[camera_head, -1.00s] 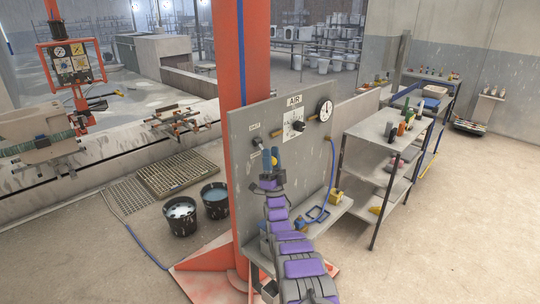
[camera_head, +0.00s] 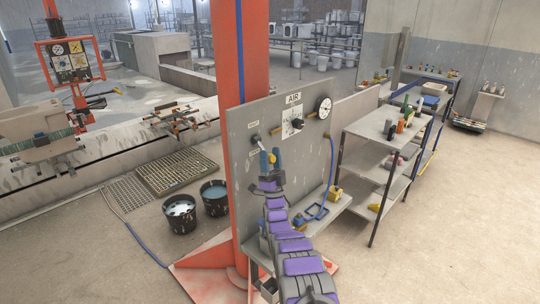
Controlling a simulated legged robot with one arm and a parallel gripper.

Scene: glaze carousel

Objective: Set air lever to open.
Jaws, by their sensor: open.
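The grey upright panel (camera_head: 240,190) carries a white plate marked AIR (camera_head: 293,100). A yellow piece (camera_head: 271,158), perhaps the lever's knob, shows between my fingertips. My gripper (camera_head: 269,159) is in front of the panel, just below and right of that fitting, with its bluish fingers apart. The fingers partly hide the area, and I cannot tell whether they touch the yellow piece. The label's words are too small to read.
A dial with a black knob (camera_head: 297,124) and a round gauge (camera_head: 324,108) are on the panel to the right. A blue hose (camera_head: 331,165) hangs to the bench shelf. An orange post (camera_head: 240,50) stands behind. Two buckets (camera_head: 181,216) are left; a shelf rack (camera_head: 375,133) is right.

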